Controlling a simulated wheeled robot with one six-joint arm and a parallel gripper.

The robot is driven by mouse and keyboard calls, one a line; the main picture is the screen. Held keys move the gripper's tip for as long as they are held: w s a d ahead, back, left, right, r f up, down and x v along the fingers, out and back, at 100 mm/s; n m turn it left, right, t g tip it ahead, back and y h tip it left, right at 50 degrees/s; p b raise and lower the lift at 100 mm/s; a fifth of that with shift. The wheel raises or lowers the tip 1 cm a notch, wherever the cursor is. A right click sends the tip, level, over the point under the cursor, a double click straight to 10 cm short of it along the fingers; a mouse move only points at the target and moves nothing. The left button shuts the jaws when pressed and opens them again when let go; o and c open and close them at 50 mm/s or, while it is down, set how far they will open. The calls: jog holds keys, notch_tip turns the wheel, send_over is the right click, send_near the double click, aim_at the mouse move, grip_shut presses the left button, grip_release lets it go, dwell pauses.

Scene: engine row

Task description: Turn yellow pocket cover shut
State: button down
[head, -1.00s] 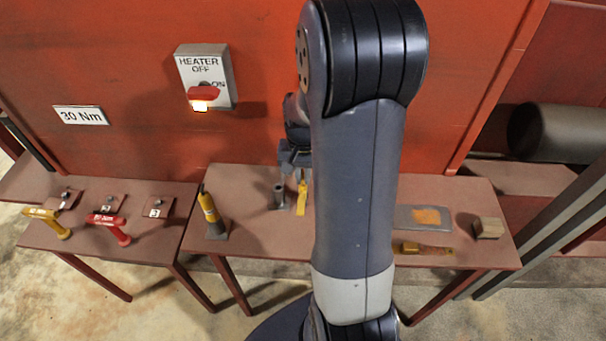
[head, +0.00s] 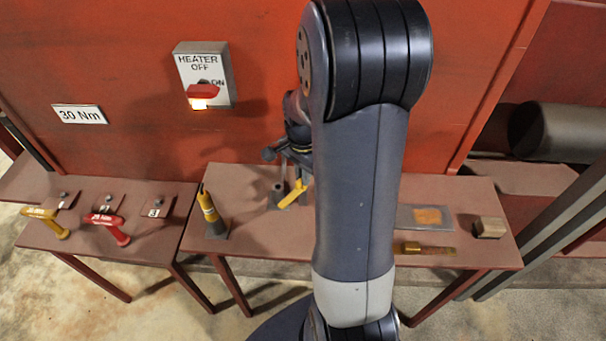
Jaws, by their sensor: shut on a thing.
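The yellow cover (head: 293,193) is a small flat yellow piece over the middle table, beside a dark upright post (head: 278,194). It is tilted, with its lower end pointing down to the left. My gripper (head: 299,172) is at the upper end of the yellow cover and is shut on it. My arm hides part of the gripper and whatever lies to the right of it. I cannot see the pocket clearly.
A yellow and grey tool (head: 212,215) stands left of the cover. Yellow (head: 45,221) and red (head: 110,226) T-handled tools lie on the left table. A heater switch box (head: 205,75) is on the red wall. A wooden block (head: 489,227) sits at the right.

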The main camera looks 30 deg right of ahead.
jog(key=m, duration=0.5)
jog(key=shift+m, duration=0.3)
jog(key=m, duration=0.4)
jog(key=shift+m+b, duration=0.3)
jog(key=c, duration=1.5)
grip_release()
jog(key=shift+c, duration=0.2)
notch_tip(320, 180, up, 11)
jog(key=shift+f, duration=0.2)
